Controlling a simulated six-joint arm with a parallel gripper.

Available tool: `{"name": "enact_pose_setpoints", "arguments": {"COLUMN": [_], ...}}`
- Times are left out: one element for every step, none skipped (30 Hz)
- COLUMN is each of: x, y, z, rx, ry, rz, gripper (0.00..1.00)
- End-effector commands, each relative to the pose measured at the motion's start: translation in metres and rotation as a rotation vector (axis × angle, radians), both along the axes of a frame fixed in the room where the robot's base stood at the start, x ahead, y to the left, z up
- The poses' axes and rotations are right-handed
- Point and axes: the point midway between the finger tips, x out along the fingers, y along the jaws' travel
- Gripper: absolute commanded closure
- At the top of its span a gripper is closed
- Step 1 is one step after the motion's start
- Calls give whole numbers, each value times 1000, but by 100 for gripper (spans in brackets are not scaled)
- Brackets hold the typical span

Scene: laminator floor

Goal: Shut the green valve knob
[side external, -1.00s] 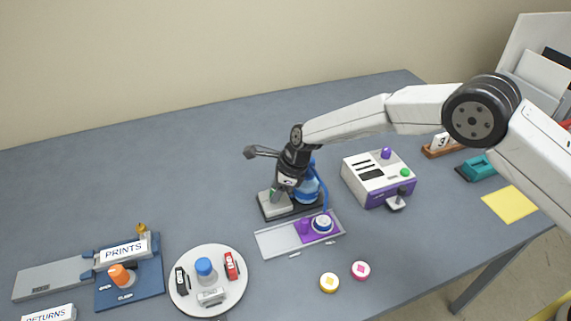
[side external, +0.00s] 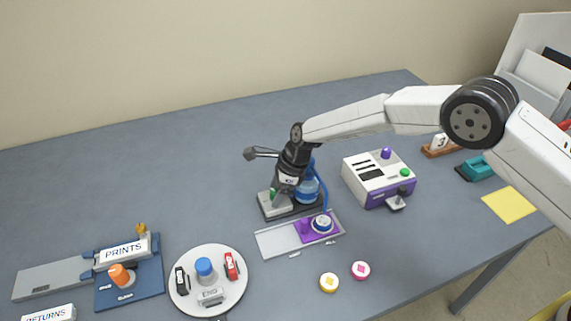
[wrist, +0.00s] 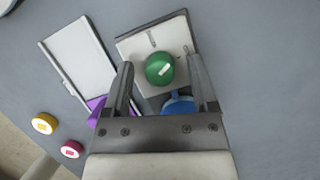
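The green valve knob (wrist: 160,69) is round, with a white pointer mark lying diagonally across its top. It sits on a pale plate (wrist: 132,49) that bears a short grey line beyond the knob. In the side view the knob (side external: 272,193) is partly hidden behind my gripper (side external: 277,200). In the wrist view my gripper (wrist: 161,62) is open, one finger on each side of the knob, with gaps visible between fingers and knob.
A light tray (side external: 278,240) with a purple slider (side external: 305,229) lies in front of the valve. A white and purple machine (side external: 378,176) stands to the right. A round white plate (side external: 208,300) with small items is front left. The table behind is clear.

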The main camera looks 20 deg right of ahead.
Motion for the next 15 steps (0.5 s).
{"name": "enact_pose_setpoints", "arguments": {"x": [0,0,0,0,0,0,0,0,0,0,0,0,-1,0,0], "y": [0,0,0,0,0,0,0,1,1,1,1,1,1,1,1], "z": [0,0,0,0,0,0,0,0,1,1,1,1,1,1,1], "rx": [0,1,1,1,1,1,1,0,1,1,1,1,1,1,0], "ry": [0,-1,-1,-1,-1,-1,-1,-2,-1,-2,-2,-1,-1,-2,-2], "rz": [0,0,0,-1,-4,-7,-10,-14,-21,-28,-35,-48,-58,-70,-86], "gripper": [25,25,25,25,25,25,25,25,25,25,25,25,25,25,25]}}
